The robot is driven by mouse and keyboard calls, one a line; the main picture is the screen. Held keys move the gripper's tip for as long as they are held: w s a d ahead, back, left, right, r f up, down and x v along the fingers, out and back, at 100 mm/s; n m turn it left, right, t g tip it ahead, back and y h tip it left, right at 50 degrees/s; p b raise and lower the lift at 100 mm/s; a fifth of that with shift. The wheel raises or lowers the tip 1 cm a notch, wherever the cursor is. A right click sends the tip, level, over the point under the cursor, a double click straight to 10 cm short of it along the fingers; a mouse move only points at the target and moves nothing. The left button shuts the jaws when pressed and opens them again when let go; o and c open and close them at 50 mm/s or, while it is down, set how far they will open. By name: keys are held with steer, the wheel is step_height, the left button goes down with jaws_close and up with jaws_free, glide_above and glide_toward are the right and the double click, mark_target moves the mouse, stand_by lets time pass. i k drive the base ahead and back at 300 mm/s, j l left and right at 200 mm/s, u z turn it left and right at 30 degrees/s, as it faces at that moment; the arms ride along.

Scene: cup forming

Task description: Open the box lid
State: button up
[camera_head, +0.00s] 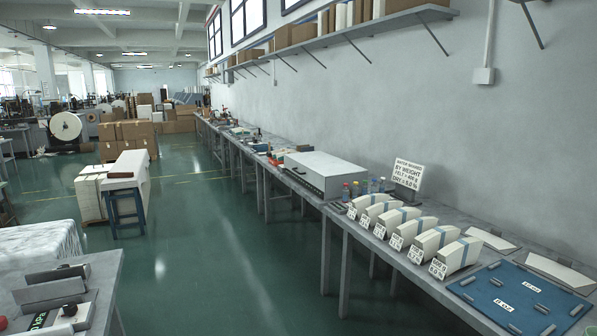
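A long white-grey box (326,171) with a closed flat top stands on the long bench along the right wall. Its front side faces the aisle and shows small dark fittings. I cannot tell where its lid parts from its body. Several cardboard boxes (128,140) are stacked on the floor farther back at the left, and they look closed. My gripper is not in view.
The long grey bench (385,260) holds several cream stacks with blue bands (437,243), small bottles (356,188), a sign (407,174) and a blue board (525,298). A table (103,285) stands at lower left. The green floor aisle (205,245) between is clear.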

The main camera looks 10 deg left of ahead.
mark_target(312, 167)
steer(key=i+j, duration=1.5)
steer(key=i, duration=0.15)
steer(key=i+j, duration=1.5)
steer(key=i+z, duration=0.05)
steer(key=i, duration=0.05)
